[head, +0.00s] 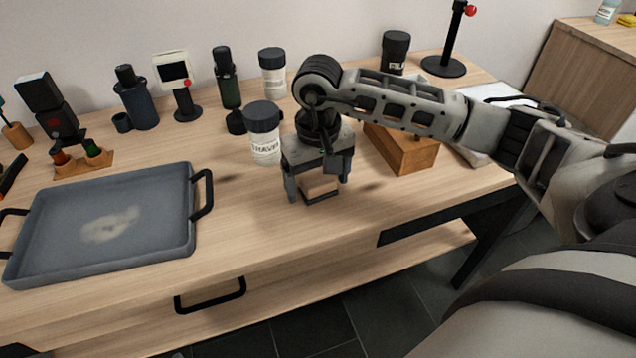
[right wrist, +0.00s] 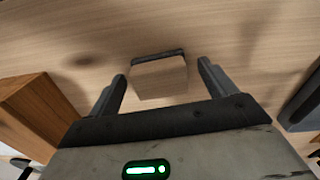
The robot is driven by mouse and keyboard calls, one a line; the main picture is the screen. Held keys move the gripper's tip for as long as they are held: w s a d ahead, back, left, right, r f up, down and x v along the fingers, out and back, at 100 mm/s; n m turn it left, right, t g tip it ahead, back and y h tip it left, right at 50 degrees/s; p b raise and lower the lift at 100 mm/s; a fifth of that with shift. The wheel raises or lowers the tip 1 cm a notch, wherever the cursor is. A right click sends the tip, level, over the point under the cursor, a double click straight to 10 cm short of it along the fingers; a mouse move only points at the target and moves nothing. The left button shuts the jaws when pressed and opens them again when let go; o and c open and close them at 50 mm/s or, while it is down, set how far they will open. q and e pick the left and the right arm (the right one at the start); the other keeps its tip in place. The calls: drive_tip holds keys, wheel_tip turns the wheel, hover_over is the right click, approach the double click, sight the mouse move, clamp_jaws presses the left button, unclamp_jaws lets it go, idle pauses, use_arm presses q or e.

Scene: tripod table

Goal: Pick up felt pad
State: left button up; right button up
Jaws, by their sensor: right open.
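The felt pad seems to be the small light-wood block with a dark felt layer (head: 314,187), on the table near its front edge. In the right wrist view the block (right wrist: 160,80) shows its pale wooden face and a dark strip along its far edge. My right gripper (head: 318,184) points down over the block, with one finger on each side. In the right wrist view, gaps show between the block and both fingers of my right gripper (right wrist: 162,75), so it is open and holds nothing. The gripper body hides part of the block in the head view. My left gripper is out of view.
A grey tray (head: 150,235) with handles lies left on the table (head: 245,215). A white jar with a dark lid (head: 264,145) stands just behind-left of the gripper. A wooden block (head: 405,155) lies to its right. Bottles and a small display (head: 175,72) stand behind.

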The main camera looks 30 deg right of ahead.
sight(318, 178)
drive_tip(key=c, duration=1.1)
drive_tip(key=shift+r, duration=0.4)
wheel_tip(318, 178, up, 3)
drive_tip(key=shift+f, duration=0.15)
drive_tip(key=s+r, duration=0.3)
drive_tip(key=s, duration=0.1)
drive_tip(key=s+a+r, duration=0.1)
drive_tip(key=s+r, duration=0.2)
drive_tip(key=s, duration=0.2)
drive_tip(key=s+r+b, duration=0.1)
drive_tip(key=s+r, duration=0.2)
drive_tip(key=s, duration=0.2)
drive_tip(key=shift+a+r, duration=0.2)
drive_tip(key=shift+r, duration=0.05)
drive_tip(key=shift+o, duration=0.6)
